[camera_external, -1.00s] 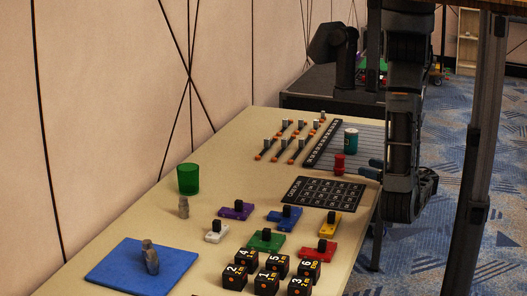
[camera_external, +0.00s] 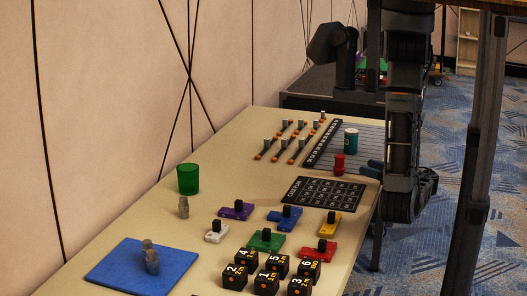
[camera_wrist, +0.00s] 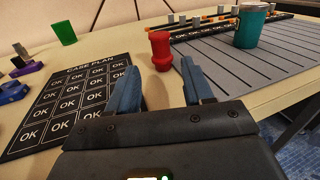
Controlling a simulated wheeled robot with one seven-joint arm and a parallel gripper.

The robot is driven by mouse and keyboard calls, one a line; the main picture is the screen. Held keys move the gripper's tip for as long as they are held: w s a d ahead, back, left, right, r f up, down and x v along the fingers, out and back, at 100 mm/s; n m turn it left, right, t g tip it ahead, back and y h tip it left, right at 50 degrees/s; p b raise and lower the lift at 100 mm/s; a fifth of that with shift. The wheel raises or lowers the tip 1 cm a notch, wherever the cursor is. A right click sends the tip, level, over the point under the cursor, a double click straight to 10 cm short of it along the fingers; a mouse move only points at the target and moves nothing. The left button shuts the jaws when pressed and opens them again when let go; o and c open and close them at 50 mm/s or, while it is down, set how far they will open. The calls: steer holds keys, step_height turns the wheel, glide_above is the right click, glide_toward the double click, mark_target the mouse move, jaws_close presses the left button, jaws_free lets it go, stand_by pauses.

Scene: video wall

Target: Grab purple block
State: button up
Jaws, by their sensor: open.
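The purple block (camera_external: 236,210) lies on the table with a black knob on top, between the green cup and the blue block in the external view. In the external view my gripper (camera_external: 369,168) is at the table's right edge, mostly hidden behind my arm, well to the right of the purple block.
Blue (camera_external: 285,218), green (camera_external: 265,241), red (camera_external: 318,250), yellow (camera_external: 330,225) and white (camera_external: 216,232) blocks lie near the purple one. Black numbered cubes (camera_external: 267,283) stand in front. A card (camera_external: 323,193), a red piece (camera_external: 339,164) and a teal cup (camera_external: 350,141) are near my gripper.

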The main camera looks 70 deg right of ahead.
steer(key=w+a+r+t+y+p, duration=0.1)
steer(key=w+a+r, duration=0.25)
steer(key=w, duration=0.85)
steer(key=w+a+r+p, duration=0.25)
steer(key=w+a, duration=0.25)
steer(key=w, duration=0.7)
steer(key=n+g+y+p, duration=0.2)
steer(key=n+g+y, duration=0.1)
steer(key=g+y, duration=0.2)
glide_toward(239, 201)
steer(key=x, duration=0.2)
steer(key=shift+w+d+f, duration=0.2)
steer(key=shift+f, duration=0.05)
steer(key=shift+w+f, duration=0.25)
steer(key=shift+w, duration=0.15)
steer(key=shift+a+x, duration=0.2)
steer(key=shift+x, duration=3.25)
steer(key=shift+r, duration=0.2)
steer(key=shift+c, duration=0.5)
jaws_close()
